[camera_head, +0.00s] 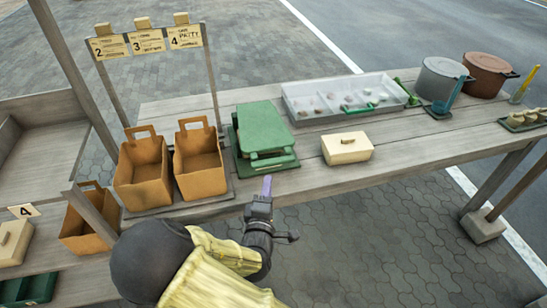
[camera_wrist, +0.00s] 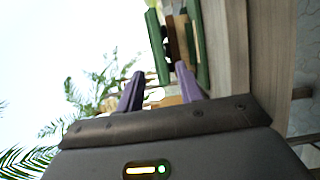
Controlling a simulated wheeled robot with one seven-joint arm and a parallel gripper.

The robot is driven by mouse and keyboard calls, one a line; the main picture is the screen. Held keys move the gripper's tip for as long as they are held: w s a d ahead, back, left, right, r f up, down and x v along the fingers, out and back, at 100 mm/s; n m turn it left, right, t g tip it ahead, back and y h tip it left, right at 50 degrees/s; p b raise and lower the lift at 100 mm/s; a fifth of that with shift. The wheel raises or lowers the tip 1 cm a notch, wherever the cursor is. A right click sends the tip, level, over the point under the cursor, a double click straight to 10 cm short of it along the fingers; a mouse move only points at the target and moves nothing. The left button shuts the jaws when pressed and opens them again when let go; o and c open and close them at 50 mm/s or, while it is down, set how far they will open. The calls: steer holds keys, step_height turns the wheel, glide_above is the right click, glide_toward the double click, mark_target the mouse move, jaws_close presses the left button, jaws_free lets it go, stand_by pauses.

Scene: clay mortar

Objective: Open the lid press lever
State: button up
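A green press (camera_head: 263,127) with a flat lid sits on the wooden table, on a dark green base. A rounded green bar, which may be its lever, runs along its near edge. The lid looks down over the base. My gripper (camera_head: 267,186) is just in front of the table's near edge, below the press and apart from it. In the wrist view the purple fingers of my gripper (camera_wrist: 160,82) are spread with nothing held between them. The press (camera_wrist: 158,46) shows sideways beyond them, with a dark brown gap between two green parts.
Two orange-brown bags (camera_head: 143,172) stand left of the press. A cream lidded box (camera_head: 346,148) is at its right. A clear tray (camera_head: 340,114) with green-handled tools and two pots (camera_head: 440,80) stand further right. Bare table lies between the press and the near edge.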

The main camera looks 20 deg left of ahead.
mark_target(273, 165)
steer(key=w, duration=0.4)
steer(key=w+a, duration=0.1)
steer(key=w, duration=0.3)
steer(key=w+a, duration=0.1)
steer(key=w, duration=0.3)
steer(key=shift+w, duration=0.25)
steer(key=shift+c, duration=0.3)
jaws_close()
